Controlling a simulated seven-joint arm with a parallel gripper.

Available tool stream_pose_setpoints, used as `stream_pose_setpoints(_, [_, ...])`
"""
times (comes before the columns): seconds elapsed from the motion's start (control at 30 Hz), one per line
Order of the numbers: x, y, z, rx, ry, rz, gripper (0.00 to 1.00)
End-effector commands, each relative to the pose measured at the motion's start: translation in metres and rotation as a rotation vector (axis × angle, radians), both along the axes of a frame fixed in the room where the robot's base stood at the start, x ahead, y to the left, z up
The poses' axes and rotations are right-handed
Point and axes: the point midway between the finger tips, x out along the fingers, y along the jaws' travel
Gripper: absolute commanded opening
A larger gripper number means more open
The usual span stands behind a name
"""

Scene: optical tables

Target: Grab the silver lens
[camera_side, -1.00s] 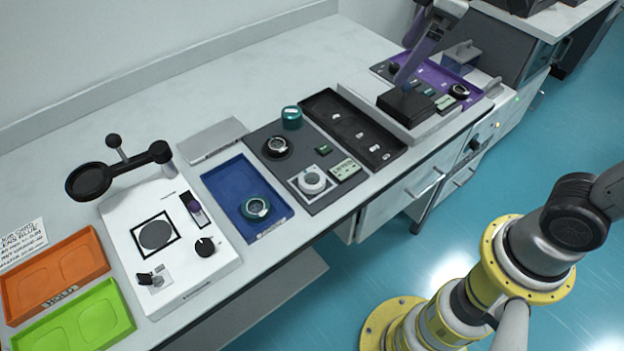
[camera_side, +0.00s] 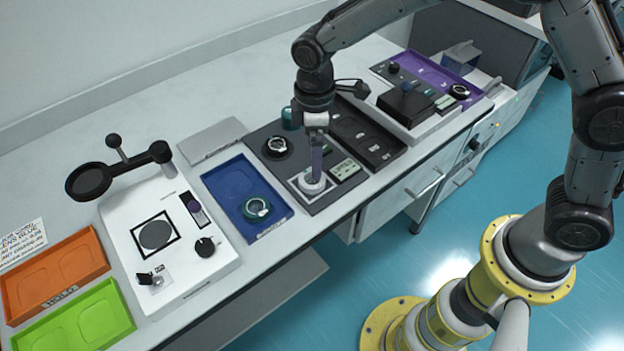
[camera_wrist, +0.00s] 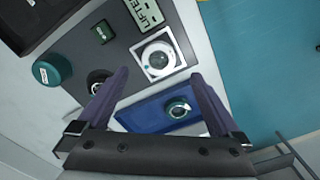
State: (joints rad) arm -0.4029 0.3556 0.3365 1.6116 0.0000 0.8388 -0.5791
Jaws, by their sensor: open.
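The silver lens (camera_side: 306,187), a pale round ring, sits in a white-framed square on the grey panel. In the wrist view the lens (camera_wrist: 158,60) lies just past the fingertips, centred between them. My gripper (camera_side: 317,176) points down over the lens in the side view, its purple fingers overlapping it and hiding part of it. In the wrist view my gripper (camera_wrist: 160,75) is open with nothing between its fingers. I cannot tell the exact height of the fingertips above the lens.
A teal lens (camera_side: 256,208) lies in the blue tray (camera_side: 224,187) to the left. A raised white device (camera_side: 165,275) stands further left. A black tray (camera_side: 385,151) adjoins the right.

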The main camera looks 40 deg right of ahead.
Motion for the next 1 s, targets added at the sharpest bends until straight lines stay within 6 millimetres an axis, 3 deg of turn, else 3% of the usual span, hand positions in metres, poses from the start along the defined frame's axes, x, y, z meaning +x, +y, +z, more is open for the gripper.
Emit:
stream_pose_setpoints(0.1, [0.0,0.0,-0.016,-0.001,0.002,-0.001,1.0])
stream_pose_setpoints(0.33, [0.0,0.0,-0.031,-0.001,0.002,-0.001,1.0])
stream_pose_setpoints(0.63, [0.004,0.003,-0.07,-0.001,0.002,-0.001,1.0])
stream_pose_setpoints(0.93, [0.004,0.003,-0.076,0.0,-0.001,-0.001,1.0])
stream_pose_setpoints(1.0, [0.004,0.003,-0.076,0.0,-0.001,-0.001,0.91])
